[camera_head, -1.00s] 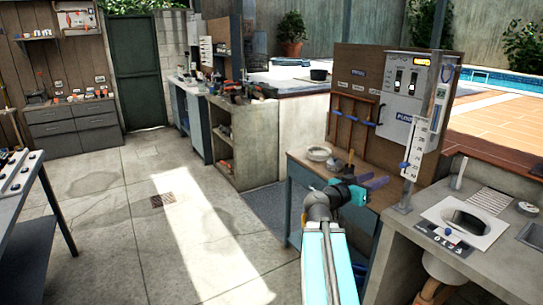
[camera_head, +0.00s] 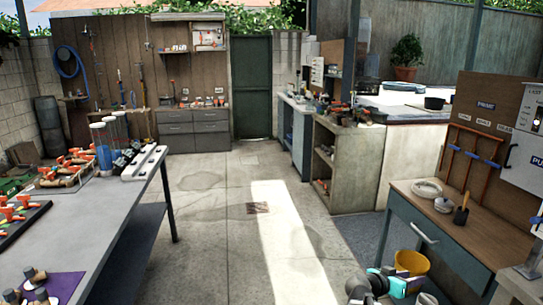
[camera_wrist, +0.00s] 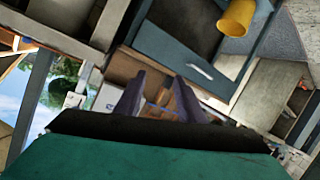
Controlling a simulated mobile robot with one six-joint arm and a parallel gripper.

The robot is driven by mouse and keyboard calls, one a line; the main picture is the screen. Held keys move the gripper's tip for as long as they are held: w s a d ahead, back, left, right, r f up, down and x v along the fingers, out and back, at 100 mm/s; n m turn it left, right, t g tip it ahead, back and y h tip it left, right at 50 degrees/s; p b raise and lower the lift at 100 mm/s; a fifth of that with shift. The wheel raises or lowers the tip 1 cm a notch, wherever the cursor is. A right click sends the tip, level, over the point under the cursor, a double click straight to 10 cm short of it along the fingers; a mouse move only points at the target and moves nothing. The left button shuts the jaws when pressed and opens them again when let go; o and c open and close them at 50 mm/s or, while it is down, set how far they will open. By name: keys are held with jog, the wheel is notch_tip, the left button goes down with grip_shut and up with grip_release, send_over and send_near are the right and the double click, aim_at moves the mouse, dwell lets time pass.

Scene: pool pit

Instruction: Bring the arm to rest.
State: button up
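My arm (camera_head: 366,287) shows at the bottom right of the head view, with a teal part at its end, low in front of the wooden-topped bench. My gripper (camera_wrist: 160,88) shows in the wrist view as two purple fingers standing apart with nothing held between them. The gripper is open.
A wooden-topped bench (camera_head: 418,198) with a dish and trowel stands at the right. A yellow bucket (camera_head: 412,262) is close by the arm's end. A long grey table (camera_head: 95,220) with several fittings is at the left. The floor (camera_head: 215,235) between is clear.

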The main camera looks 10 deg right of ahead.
jog(key=s+a+f+n+g+y, duration=0.1)
jog(key=s+a+f+y, duration=0.15)
jog(key=a+f, duration=0.6)
jog(key=s+a+f+n+g+y, duration=0.15)
jog(key=s+a+f, duration=0.3)
jog(key=f, duration=0.65)
jog(key=s+a+f+n+g+y, duration=0.1)
jog(key=s+a+f+n+y, duration=0.15)
jog(key=a+f, duration=0.6)
jog(key=s+a+f+n+g+y, duration=0.2)
jog(key=s+a+f+n+y, duration=0.1)
jog(key=s+a+f, duration=0.4)
jog(key=s+a+f+n+g+y, duration=0.3)
jog(key=s+a+f, duration=0.4)
jog(key=s+a, duration=0.4)
jog(key=shift+s+a+g+y, duration=0.15)
jog(key=shift+s+g+y, duration=0.2)
jog(key=shift+s+y, duration=0.55)
jog(key=shift+c, duration=0.6)
